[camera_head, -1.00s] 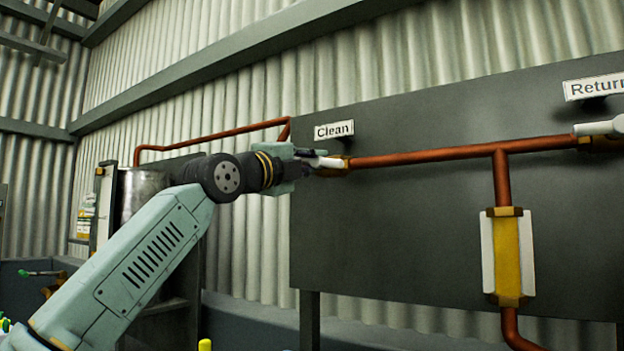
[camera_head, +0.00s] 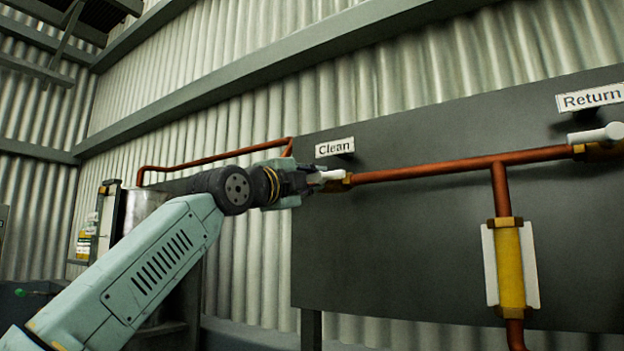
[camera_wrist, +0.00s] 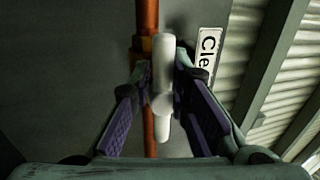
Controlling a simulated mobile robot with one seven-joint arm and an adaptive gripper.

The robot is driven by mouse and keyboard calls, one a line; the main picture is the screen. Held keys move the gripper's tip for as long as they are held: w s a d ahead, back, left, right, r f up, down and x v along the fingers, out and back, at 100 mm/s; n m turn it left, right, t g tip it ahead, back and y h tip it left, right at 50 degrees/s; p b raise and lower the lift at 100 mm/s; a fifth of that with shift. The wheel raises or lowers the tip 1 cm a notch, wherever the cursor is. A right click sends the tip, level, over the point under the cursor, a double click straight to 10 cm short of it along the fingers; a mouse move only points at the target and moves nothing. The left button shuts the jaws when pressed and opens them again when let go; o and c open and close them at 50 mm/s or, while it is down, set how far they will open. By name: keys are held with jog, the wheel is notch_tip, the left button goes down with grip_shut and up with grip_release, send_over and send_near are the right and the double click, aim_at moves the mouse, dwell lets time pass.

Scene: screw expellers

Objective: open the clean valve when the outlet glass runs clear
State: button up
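The Clean valve's white handle (camera_head: 325,176) is at the left end of the copper pipe, below the Clean label (camera_head: 335,147). In the wrist view the handle (camera_wrist: 163,70) lies nearly in line with the pipe (camera_wrist: 149,18). My gripper (camera_head: 307,180) is at the handle, and in the wrist view its fingers (camera_wrist: 163,72) stand on both sides of it. The fingertips look close to the handle, but I cannot tell whether they press on it. The outlet glass (camera_head: 510,268), between white side plates, looks yellow rather than clear.
The Return valve's white handle (camera_head: 596,135) is at the right edge, below the Return label (camera_head: 590,96). The dark panel (camera_head: 410,260) stands close behind the pipes. A metal cylinder (camera_head: 146,208) stands at left behind my arm.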

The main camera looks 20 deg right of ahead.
jog(key=o, duration=0.5)
jog(key=v, duration=1.2)
jog(key=shift+s, duration=0.1)
